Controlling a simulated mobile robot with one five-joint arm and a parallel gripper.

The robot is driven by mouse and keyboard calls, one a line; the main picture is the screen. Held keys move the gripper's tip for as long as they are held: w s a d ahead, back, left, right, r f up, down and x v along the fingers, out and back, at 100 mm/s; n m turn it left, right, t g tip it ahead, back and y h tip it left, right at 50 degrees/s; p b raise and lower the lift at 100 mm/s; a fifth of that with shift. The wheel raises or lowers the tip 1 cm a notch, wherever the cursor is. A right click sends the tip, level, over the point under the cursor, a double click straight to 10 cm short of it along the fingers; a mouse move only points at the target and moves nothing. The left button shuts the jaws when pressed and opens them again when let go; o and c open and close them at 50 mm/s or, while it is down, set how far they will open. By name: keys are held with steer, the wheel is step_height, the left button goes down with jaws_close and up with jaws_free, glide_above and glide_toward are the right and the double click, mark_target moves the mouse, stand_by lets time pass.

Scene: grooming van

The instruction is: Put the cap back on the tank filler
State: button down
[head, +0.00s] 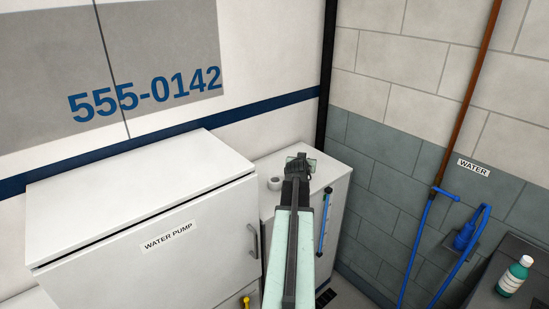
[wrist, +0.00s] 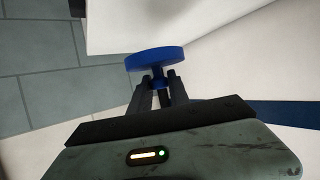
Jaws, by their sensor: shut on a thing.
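My gripper (wrist: 159,82) is shut on the blue cap (wrist: 155,60), a flat round disc with a short stem between the fingers. In the head view my gripper (head: 300,164) is over the white tank (head: 333,177), and the cap cannot be made out there. The tank's filler (head: 275,183), a short grey-white neck, stands on the tank top just left of my gripper. The cap is apart from the filler.
A taller white box labelled WATER PUMP (head: 140,195) stands left of the tank. A sight tube (head: 325,222) runs down the tank's side. A block wall (head: 400,160) with a blue hose (head: 415,250) is right. A green bottle (head: 514,276) stands on a dark counter (head: 490,293).

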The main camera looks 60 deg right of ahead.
steer(key=w+a+r+n+t+y, duration=0.1)
steer(key=w+a+r+n+t, duration=0.15)
steer(key=w+a, duration=0.55)
steer(key=shift+n+t, duration=0.25)
steer(key=f+b, duration=0.2)
steer(key=w+d+f+b, duration=0.1)
steer(key=f+b, duration=0.1)
steer(key=f, duration=0.1)
steer(key=w+d+f+b, duration=0.1)
steer(key=f, duration=0.1)
steer(key=shift+f+b, duration=0.2)
steer(key=shift+b, duration=0.2)
steer(key=shift+s, duration=0.1)
steer(key=shift+f, duration=0.1)
stand_by(1.0)
steer(key=c, duration=0.7)
jaws_free()
